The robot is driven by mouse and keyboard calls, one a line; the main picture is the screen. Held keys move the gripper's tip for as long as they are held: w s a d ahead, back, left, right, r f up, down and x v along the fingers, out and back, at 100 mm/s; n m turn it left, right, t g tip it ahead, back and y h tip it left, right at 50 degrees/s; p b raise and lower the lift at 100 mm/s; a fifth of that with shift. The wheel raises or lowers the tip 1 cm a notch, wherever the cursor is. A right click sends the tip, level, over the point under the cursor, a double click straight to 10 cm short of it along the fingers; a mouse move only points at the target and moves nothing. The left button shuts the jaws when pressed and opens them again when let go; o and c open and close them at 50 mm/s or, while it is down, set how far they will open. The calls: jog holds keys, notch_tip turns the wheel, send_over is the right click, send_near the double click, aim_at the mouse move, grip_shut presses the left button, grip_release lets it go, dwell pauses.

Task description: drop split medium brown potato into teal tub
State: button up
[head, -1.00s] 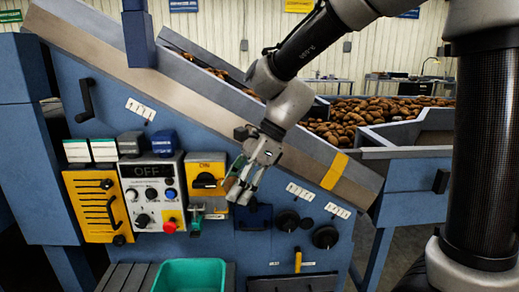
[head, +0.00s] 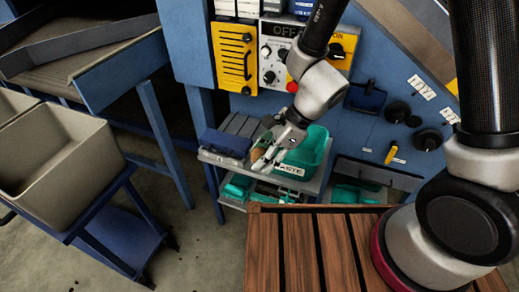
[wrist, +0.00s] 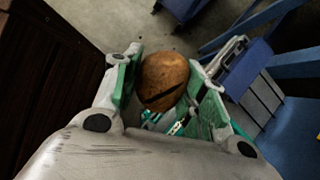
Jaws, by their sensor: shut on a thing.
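The medium brown potato (wrist: 164,78) has a dark split across it in the wrist view. My gripper (head: 264,158) is shut on it, with one green-padded finger on each side. The teal tub (head: 316,150) stands on a grey shelf below the control panel in the head view. My gripper is at the tub's left front side and overlaps it in the picture; I cannot tell its height above the tub. The potato is mostly hidden by the fingers in the head view.
A label reading "ASTE", partly covered, is on the shelf front (head: 290,170). Teal items sit on a lower shelf (head: 240,187). A slatted wooden deck (head: 330,250) is in front. Beige bins (head: 60,150) on a blue cart stand at left.

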jog(key=w+d+f, duration=0.2)
jog(key=w, duration=0.5)
jog(key=w+d+f, duration=0.2)
jog(key=w+d, duration=0.1)
jog(key=w, duration=0.5)
jog(key=shift+d+f, duration=0.2)
jog(key=shift+f, duration=0.15)
jog(key=o, duration=1.1)
jog(key=v, duration=1.2)
jog(key=shift+w, duration=0.1)
